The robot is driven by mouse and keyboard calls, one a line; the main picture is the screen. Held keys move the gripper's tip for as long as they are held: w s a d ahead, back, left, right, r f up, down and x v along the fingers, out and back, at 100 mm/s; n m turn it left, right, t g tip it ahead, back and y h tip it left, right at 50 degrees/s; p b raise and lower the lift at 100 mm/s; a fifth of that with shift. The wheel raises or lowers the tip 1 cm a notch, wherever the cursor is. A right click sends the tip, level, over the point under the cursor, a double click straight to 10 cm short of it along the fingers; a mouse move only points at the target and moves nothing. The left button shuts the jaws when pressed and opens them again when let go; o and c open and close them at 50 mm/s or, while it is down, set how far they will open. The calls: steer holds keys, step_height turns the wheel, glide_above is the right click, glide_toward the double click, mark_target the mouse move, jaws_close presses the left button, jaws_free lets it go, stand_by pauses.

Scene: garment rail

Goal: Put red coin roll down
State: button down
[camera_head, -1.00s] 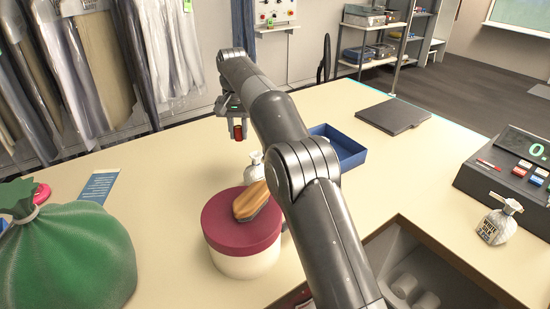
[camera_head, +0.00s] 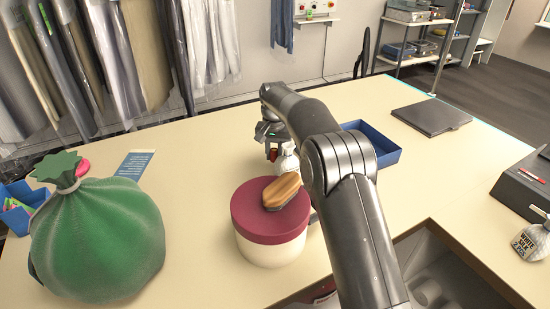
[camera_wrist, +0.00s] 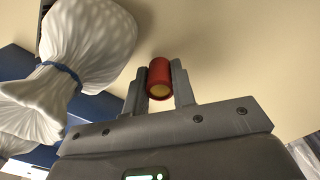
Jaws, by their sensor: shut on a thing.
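In the head view the red coin roll (camera_head: 272,154) shows small below my gripper (camera_head: 272,150), over the cream counter (camera_head: 200,170), behind the round box. I cannot tell whether the roll touches the counter. A white tied bag (camera_wrist: 85,55) is close on the left in the wrist view; in the head view a white bag (camera_head: 287,161) stands just right of the roll.
A round box with a maroon lid (camera_head: 250,222) carries a wooden brush (camera_head: 282,190). A blue tray (camera_head: 385,155) lies right of my arm, with a dark flat folder (camera_head: 430,118) beyond. A green sack (camera_head: 95,240) fills the left.

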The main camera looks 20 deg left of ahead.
mark_target(275, 150)
steer(key=shift+f, duration=1)
steer(key=c, duration=1.2)
jaws_free()
steer(key=shift+f, duration=0.15)
step_height(275, 150, up, 12)
steer(key=shift+r, duration=0.15)
steer(key=shift+d+r, duration=0.1)
